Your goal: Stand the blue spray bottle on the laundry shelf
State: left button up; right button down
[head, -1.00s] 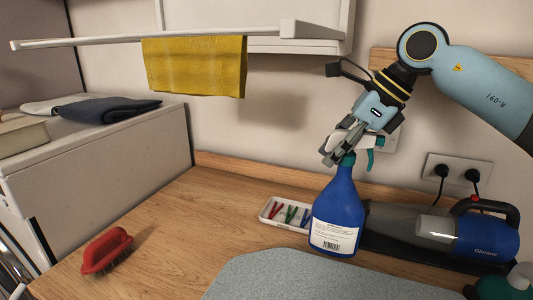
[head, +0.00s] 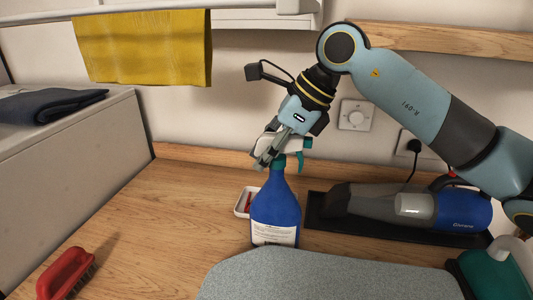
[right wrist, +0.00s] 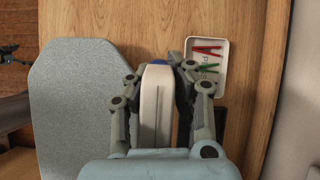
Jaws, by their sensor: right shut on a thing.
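The blue spray bottle (head: 275,207) stands upright in the head view, with a white label and a white and teal spray head. My right gripper (head: 267,155) is shut on its spray head from above. The right wrist view shows the white top of the spray head (right wrist: 156,100) between the two fingers. I cannot tell if the bottle's base touches the counter; the grey board's edge lies right at it. A wooden shelf (head: 450,40) runs along the wall at the upper right; I cannot tell if it is the laundry shelf. My left gripper is not in view.
A white tray with pegs (right wrist: 207,68) sits behind the bottle. A handheld vacuum (head: 410,205) lies to its right. A red brush (head: 66,273) is at lower left, a yellow cloth (head: 145,48) hangs at upper left. The grey board (head: 320,275) fills the front.

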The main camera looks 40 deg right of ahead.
jog(key=shift+s+a+r, duration=0.15)
jog(key=shift+a, duration=0.15)
jog(key=shift+f, duration=0.2)
jog(key=c, duration=1.5)
grip_release()
jog(key=shift+o, duration=1.1)
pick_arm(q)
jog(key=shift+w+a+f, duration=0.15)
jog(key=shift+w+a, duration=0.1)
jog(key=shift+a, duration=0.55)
pick_arm(e)
jog(key=shift+o, duration=0.3)
